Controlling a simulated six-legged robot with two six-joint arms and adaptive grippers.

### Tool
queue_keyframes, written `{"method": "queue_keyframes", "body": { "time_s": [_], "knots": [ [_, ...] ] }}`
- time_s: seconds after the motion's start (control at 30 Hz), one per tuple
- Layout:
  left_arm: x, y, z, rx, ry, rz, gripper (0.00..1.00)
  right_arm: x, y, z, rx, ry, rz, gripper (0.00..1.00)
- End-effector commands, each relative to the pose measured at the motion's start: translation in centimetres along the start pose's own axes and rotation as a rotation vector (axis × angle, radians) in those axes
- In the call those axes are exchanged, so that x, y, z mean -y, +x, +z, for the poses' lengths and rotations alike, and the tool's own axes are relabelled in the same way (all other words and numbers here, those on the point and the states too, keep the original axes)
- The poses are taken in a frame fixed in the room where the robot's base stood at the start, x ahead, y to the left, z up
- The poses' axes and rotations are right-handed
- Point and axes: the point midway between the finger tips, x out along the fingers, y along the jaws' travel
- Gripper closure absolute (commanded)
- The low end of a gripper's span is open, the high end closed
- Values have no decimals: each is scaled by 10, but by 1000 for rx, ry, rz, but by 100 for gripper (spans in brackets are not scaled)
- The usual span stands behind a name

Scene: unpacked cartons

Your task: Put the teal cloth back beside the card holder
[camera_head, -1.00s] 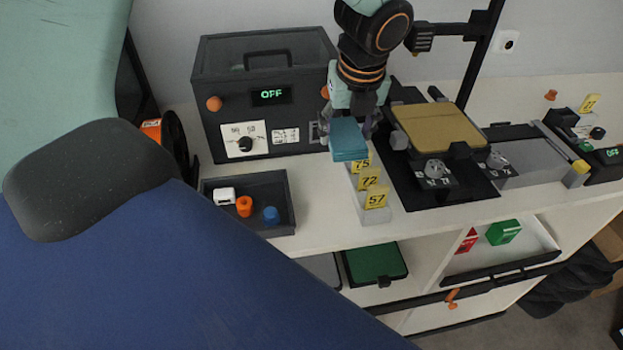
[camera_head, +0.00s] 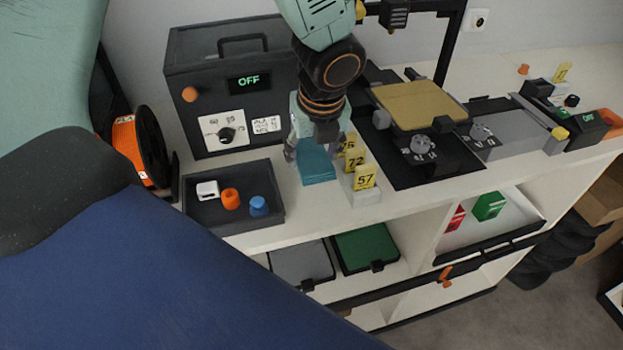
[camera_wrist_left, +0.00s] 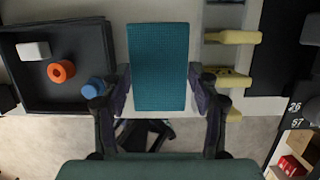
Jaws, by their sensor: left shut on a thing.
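The teal cloth (camera_head: 317,168) is a folded flat rectangle between the dark tray and the card holder (camera_head: 368,197). My left gripper (camera_head: 318,150) points down with a finger at each side of the cloth, shut on it. In the left wrist view the cloth (camera_wrist_left: 158,55) lies lengthwise between the fingers of the left gripper (camera_wrist_left: 158,88). The cloth is at or just above the white top; I cannot tell whether it touches. The card holder, with yellow cards numbered 75, 72 and 57, stands close to its right. My right gripper is not in view.
The dark tray (camera_head: 270,222) with a white, an orange and a blue piece lies left of the cloth. A dark box (camera_head: 235,85) reading OFF stands behind. A black machine with a tan plate (camera_head: 418,104) stands right. The white top's front edge (camera_head: 320,218) is near.

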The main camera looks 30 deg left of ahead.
Motion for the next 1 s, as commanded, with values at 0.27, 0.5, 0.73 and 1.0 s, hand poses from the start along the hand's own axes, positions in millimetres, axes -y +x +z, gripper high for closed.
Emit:
{"method": "queue_keyframes", "body": {
  "time_s": [0.27, 0.5, 0.73, 1.0],
  "knots": [
    [-1, 38, -11, -2, 1, 1, 69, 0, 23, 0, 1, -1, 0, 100],
    [-2, 50, -14, 0, 2, -1, 69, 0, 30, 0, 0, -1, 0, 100],
    [-2, 49, -14, -1, 1, -1, 69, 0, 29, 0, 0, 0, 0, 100],
    [-2, 53, -15, -1, 1, -1, 32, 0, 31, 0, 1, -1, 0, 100]
  ]
}}
